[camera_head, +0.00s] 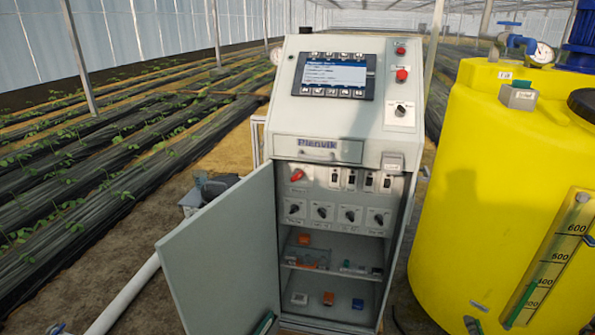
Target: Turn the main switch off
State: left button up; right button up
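A grey control cabinet (341,125) stands in the middle with its lower door (222,262) swung open to the left. Inside, at the upper left of the switch panel, is a red rotary handle (297,175), which looks like the main switch; it appears tilted, and its label is too small to read. On the sloped top are a red mushroom button (402,75) and a black rotary knob (400,111) on a white plate. Neither of my grippers is in view.
Several black knobs (322,211) and small breakers (351,180) sit near the red handle. Shelves (330,270) below hold small parts. A yellow tank (490,200) stands close on the right. Plant rows (100,150) lie to the left.

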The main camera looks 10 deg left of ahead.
aim_at(298, 174)
jog(key=i+z, duration=0.2)
jog(key=i, duration=0.3)
jog(key=i+j+z, duration=0.25)
jog(key=i, duration=0.25)
